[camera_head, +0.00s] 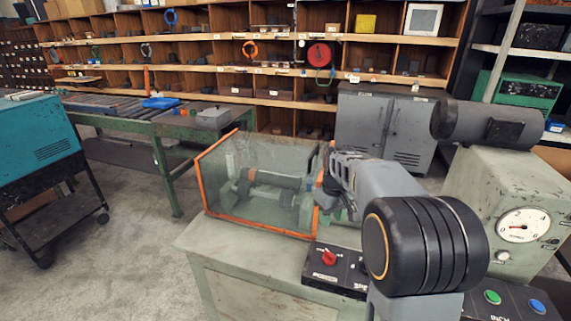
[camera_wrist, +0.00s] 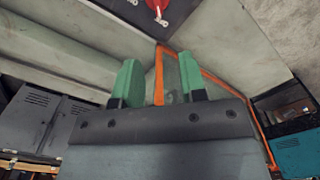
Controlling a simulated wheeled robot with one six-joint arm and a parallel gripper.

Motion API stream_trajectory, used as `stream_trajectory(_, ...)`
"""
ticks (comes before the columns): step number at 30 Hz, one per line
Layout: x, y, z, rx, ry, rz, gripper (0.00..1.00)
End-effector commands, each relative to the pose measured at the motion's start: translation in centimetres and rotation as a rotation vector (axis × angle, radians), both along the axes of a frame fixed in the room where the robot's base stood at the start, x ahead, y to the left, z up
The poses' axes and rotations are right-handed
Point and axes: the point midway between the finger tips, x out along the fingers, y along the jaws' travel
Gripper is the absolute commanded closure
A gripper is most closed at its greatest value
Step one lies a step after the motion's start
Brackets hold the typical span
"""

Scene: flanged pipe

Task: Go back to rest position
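My gripper (camera_head: 340,212) is at the right end of a clear-walled, orange-edged box (camera_head: 212,216) on a green-grey bench, partly hidden by my arm. In the wrist view, the two green fingers of my gripper (camera_wrist: 160,75) stand apart, with no object held between them. An orange edge of the box (camera_wrist: 159,75) shows in the gap, beyond the fingers. A grey pipe (camera_head: 275,180) shows through the clear wall of the box in the head view. Its right end and any contact with my gripper cannot be made out.
A control box with a red knob (camera_head: 329,257) sits at the bench front; the knob also shows in the wrist view (camera_wrist: 153,4). A machine with a gauge (camera_head: 524,225) stands at right. A teal cabinet (camera_head: 38,139) is at left, with open floor between.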

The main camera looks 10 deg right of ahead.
Motion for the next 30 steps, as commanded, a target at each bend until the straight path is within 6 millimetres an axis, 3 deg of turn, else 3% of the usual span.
stream_trajectory(2,0.2,0.0,0.0,-0.002,-0.012,-0.035,0.62)
stream_trajectory(5,-0.9,0.2,-2.0,0.000,-0.002,-0.128,0.62)
stream_trajectory(15,-11.7,4.7,-0.8,0.013,-0.138,-0.328,0.62)
stream_trajectory(21,-16.6,6.6,0.1,0.031,-0.228,-0.318,0.62)
stream_trajectory(25,-18.0,7.2,0.9,0.040,-0.270,-0.292,0.62)
stream_trajectory(30,-18.1,7.5,1.8,0.046,-0.304,-0.279,0.62)
